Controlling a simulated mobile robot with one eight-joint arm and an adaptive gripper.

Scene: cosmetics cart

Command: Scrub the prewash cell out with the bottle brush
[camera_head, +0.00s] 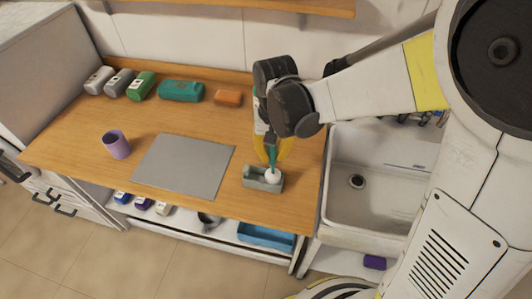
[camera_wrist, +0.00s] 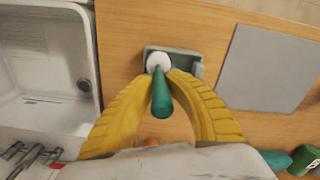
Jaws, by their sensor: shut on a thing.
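The bottle brush has a teal handle and a white head (camera_head: 273,176); it also shows in the wrist view (camera_wrist: 161,95). My gripper (camera_head: 272,158) is shut on the teal handle, with a yellow finger on each side (camera_wrist: 168,76). The brush points down, head lowest. A small grey-green open box with a divided inside (camera_head: 256,184), seemingly holding the prewash cell, stands on the counter under it (camera_wrist: 198,72). The white head is at the box's right end in the head view, in or just over that compartment. Contact with its floor is hidden. The other compartment looks empty.
A grey mat (camera_head: 185,166) lies left of the box, and a purple cup (camera_head: 116,144) stands beyond it. Several bottles and a teal case (camera_head: 181,91) line the back, with an orange block (camera_head: 228,98). A white sink (camera_head: 372,190) is at the right.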

